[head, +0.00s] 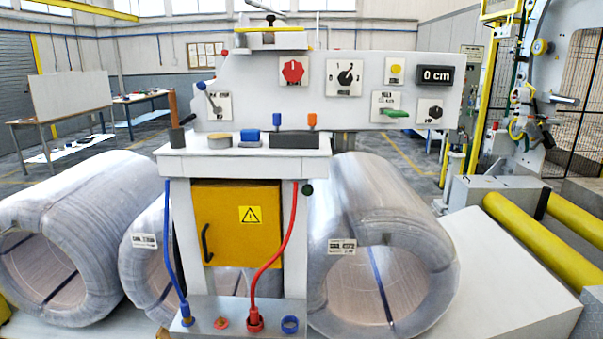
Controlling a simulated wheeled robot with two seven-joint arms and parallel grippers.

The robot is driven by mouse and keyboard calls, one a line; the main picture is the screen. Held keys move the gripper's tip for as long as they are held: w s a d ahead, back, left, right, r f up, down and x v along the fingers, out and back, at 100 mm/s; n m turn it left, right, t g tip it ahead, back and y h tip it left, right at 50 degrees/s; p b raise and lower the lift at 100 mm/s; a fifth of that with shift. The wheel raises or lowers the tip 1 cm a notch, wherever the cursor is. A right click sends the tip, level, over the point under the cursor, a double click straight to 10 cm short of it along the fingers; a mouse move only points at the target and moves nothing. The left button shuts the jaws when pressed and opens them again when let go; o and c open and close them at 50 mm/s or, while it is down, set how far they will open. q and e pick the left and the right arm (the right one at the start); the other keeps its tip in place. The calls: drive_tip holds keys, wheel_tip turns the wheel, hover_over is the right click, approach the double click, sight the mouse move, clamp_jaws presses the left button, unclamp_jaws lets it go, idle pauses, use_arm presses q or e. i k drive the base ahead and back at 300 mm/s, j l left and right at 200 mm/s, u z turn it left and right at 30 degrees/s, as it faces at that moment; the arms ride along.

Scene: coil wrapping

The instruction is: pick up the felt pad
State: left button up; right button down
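No object is clearly recognizable as the felt pad. A dark cup (176,138) with a brown stick stands at the left edge. Neither of my grippers is in view.
A control panel (360,70) with knobs, a green lever and a "0 cm" display rises behind the bench. A yellow cabinet door (237,223) is below. Large wrapped coils (80,225) stand on both sides. Blue (168,240) and red (290,240) hoses hang in front.

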sight(250, 138)
drive_tip(key=i+j, duration=0.75)
drive_tip(key=j+z, duration=0.05)
